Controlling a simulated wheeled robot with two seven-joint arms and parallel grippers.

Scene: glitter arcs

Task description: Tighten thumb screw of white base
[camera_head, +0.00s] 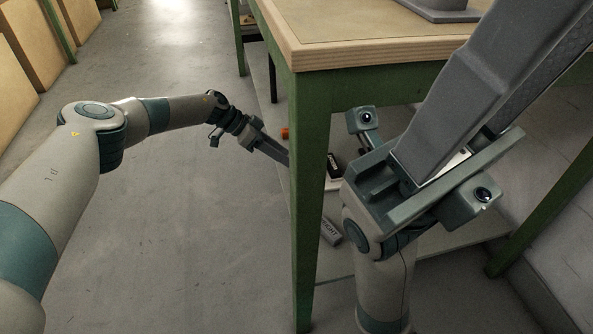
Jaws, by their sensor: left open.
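No white base or thumb screw can be made out clearly. A grey base-like part (440,10) stands on the table top at the upper edge, cut off by the frame. My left gripper (276,152) is beyond the near table leg, low beside the lower shelf. It is open, and its fingertips reach close to the leg, which hides what lies just past them. My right gripper (495,75) is very close to the camera, its large grey fingers pointing up and to the right in front of the table. Whether its fingers are apart is unclear.
The wooden table top (350,40) has green legs; the near leg (310,200) stands between my two grippers. On the lower shelf lie a dark-and-white item (333,168), a grey lettered block (331,232) and a small orange item (285,133). The floor at left is clear.

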